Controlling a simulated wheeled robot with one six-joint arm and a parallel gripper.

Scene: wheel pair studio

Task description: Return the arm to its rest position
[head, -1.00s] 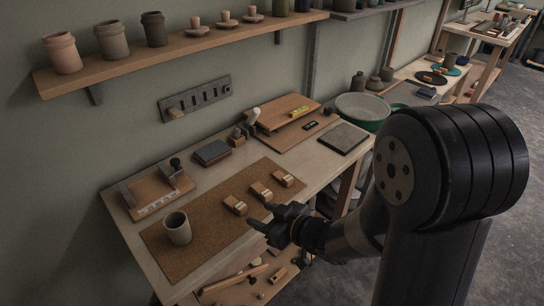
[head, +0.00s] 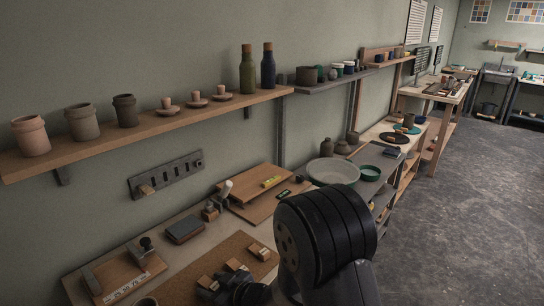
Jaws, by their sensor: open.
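My gripper (head: 208,287) shows at the bottom of the head view, low over the cork mat (head: 190,267) on the workbench. Its jaws are open, and I see nothing held in them. My arm is folded low at the bottom middle. Small wooden blocks sit on the mat close to the gripper, one (head: 237,264) just behind it and another (head: 262,253) to the right. The gripper overlaps a third block in the picture; I cannot tell whether they touch. The rim of a grey cup (head: 146,301) shows at the bottom edge, left of the gripper.
A wooden shelf (head: 180,115) with pots and two bottles runs along the wall above the bench. A wooden stand (head: 125,278), a dark box (head: 185,229) and a board (head: 262,187) stand at the bench's back. A wide bowl (head: 333,171) lies beyond. The floor at right is clear.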

